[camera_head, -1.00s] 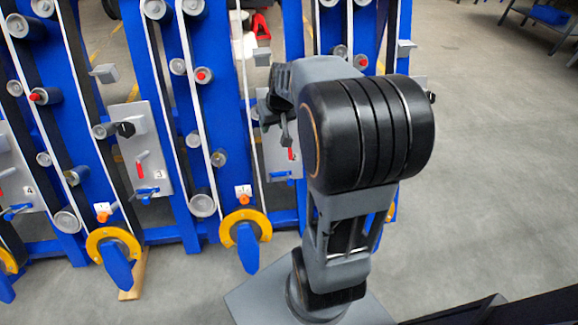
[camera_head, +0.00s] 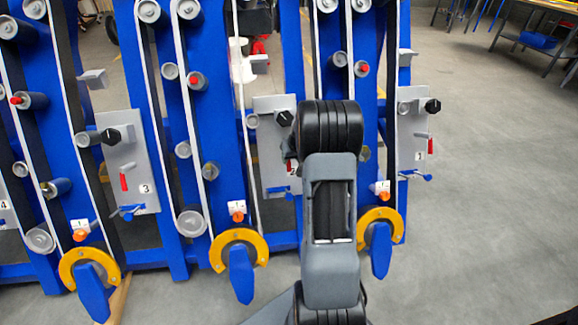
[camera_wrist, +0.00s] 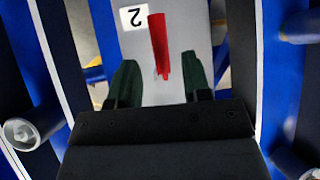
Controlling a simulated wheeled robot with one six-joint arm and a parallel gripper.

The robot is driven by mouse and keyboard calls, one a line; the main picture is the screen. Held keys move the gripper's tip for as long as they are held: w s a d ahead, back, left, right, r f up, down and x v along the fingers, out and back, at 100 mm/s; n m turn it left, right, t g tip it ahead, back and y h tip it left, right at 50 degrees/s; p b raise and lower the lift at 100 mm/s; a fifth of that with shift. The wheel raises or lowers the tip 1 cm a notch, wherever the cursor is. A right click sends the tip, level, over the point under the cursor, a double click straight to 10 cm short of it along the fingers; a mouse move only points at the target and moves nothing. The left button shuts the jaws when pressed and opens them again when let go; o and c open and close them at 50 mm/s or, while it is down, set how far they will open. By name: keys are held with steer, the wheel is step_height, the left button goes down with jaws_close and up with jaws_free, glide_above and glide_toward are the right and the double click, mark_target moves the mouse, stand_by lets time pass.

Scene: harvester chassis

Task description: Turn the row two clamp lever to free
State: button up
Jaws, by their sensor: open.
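The row two plate (camera_head: 268,150), a grey panel, stands left of my arm in the head view. In the wrist view the plate (camera_wrist: 185,20) bears an upside-down "2" label (camera_wrist: 131,18) and a red lever (camera_wrist: 159,40). The lever lies nearly along the plate, its lower end split in two tones. My gripper (camera_wrist: 159,84) has dark green fingers spread apart. The lever's lower end shows between and just beyond the fingertips, with visible space on each side. I see no contact. In the head view my arm hides the gripper and most of this lever.
Row three's plate (camera_head: 125,165) stands to the left and row one's plate (camera_head: 412,140) to the right, each with a red lever and black knob. Rollers and belts line the blue frames. Yellow guards (camera_head: 238,245) sit low in front. Open floor lies right.

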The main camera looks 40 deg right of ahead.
mark_target(289, 162)
steer(key=shift+b+x, duration=0.5)
steer(key=shift+x, duration=1.95)
steer(key=shift+c, duration=0.3)
jaws_close()
